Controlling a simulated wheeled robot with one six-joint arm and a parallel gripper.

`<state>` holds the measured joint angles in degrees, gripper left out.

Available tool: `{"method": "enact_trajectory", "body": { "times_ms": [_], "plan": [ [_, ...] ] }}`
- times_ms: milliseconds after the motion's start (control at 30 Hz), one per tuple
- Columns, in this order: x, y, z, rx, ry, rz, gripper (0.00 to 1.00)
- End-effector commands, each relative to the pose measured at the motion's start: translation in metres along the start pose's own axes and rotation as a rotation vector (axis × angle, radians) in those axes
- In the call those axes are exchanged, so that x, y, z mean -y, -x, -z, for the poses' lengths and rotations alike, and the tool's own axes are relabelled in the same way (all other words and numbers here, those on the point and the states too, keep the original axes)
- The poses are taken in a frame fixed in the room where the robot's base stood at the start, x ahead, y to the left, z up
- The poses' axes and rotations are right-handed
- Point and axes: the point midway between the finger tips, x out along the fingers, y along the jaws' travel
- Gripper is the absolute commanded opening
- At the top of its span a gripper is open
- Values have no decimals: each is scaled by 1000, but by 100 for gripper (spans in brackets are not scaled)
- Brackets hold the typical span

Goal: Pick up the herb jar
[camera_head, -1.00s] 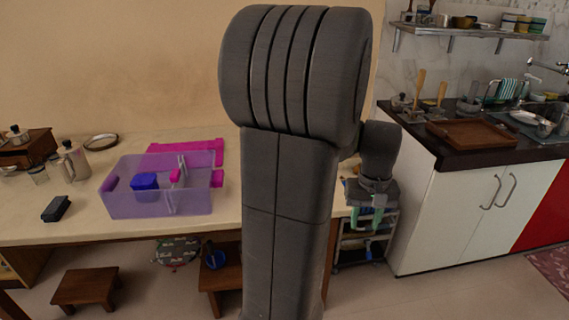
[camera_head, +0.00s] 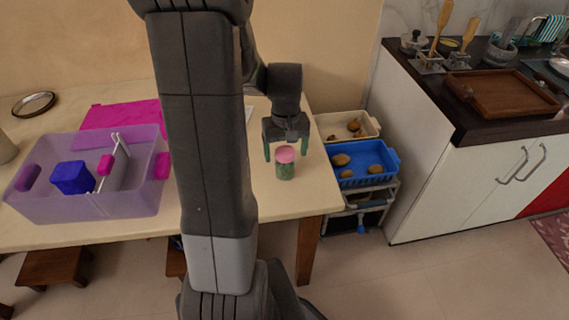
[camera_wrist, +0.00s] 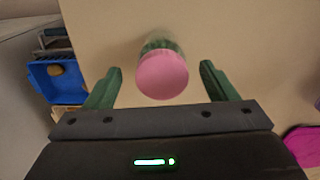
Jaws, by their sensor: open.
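The herb jar (camera_head: 285,170) is a small glass jar with green contents and a pink lid. It stands upright on the table (camera_head: 268,205) near the right end. My gripper (camera_head: 285,157) is open just behind and above the jar in the head view, its green fingers pointing down. In the wrist view, the jar's pink lid (camera_wrist: 162,75) shows ahead of and between the two open fingers of my gripper (camera_wrist: 160,85). No contact between fingers and jar is visible.
A purple bin (camera_head: 90,200) holding a blue box (camera_head: 72,177) stands on the table at left. To the right of the table, a rack holds a blue crate (camera_head: 352,180) and a pale crate (camera_head: 330,127). The table around the jar is clear.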

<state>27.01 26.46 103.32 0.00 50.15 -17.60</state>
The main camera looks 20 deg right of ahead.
Motion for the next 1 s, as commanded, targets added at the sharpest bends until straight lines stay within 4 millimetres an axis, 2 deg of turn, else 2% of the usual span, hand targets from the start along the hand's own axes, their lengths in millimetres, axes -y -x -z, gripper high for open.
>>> {"method": "enact_trajectory", "body": {
  "times_ms": [100,233,533,567,700,800,1000],
  "plan": [
    [3,-21,1,6,2,2,79],
    [2,-36,1,4,1,1,79],
    [2,-40,1,1,0,0,79],
    [2,-40,1,1,0,0,75],
    [2,-40,1,1,0,0,48],
    [2,-40,2,1,0,0,31],
    [2,-39,2,1,0,0,30]
  ]
}}
